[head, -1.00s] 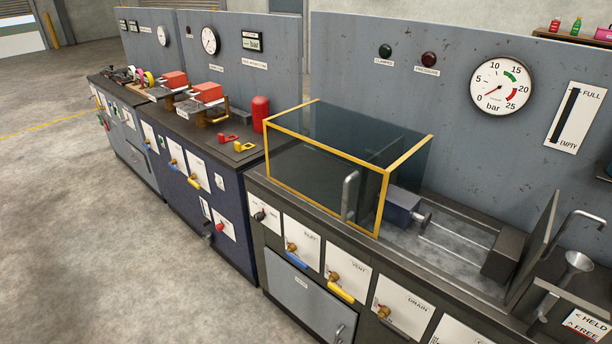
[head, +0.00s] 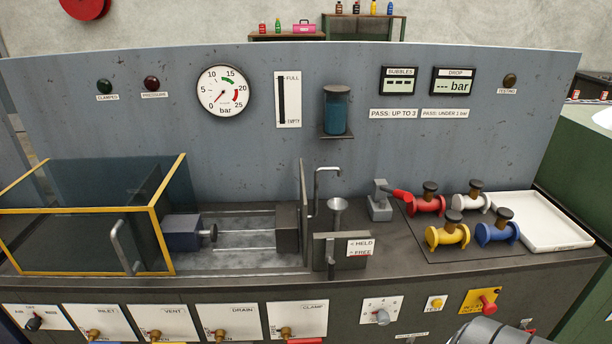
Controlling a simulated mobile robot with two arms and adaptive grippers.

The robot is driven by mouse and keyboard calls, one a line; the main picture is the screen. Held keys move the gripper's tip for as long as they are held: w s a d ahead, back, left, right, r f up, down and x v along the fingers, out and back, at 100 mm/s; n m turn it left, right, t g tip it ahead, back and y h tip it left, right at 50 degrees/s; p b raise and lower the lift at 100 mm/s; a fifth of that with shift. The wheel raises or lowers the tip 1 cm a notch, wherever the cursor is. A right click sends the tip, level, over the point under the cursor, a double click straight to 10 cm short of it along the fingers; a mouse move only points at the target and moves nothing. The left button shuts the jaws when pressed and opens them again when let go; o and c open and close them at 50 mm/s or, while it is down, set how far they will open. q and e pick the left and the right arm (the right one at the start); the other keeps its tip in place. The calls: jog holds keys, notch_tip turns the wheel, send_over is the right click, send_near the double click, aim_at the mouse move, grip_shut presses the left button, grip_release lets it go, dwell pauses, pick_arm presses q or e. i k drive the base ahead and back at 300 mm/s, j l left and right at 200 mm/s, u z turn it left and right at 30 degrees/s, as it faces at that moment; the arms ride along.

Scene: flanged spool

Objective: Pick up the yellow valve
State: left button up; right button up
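The yellow valve (head: 448,233) is a flanged spool with a dark-capped knob on top. It lies on a dark mat at the right of the bench, at the front left of a group of valves. A red valve (head: 427,202) is behind it, a white valve (head: 474,198) is behind to the right, and a blue valve (head: 497,230) is beside it on the right. Neither gripper shows; only a grey part, probably of my own arm, shows at the bottom right edge.
A white tray (head: 543,226) lies right of the valves. A grey fixture with a red handle (head: 380,203) stands left of them. Further left are a funnel (head: 337,208), a sliding clamp block (head: 287,226) and a yellow-framed guard (head: 155,235). A tall panel (head: 250,150) backs the bench.

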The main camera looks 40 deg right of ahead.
aim_at(453, 233)
jog(key=l+z, duration=0.1)
jog(key=z, duration=2.25)
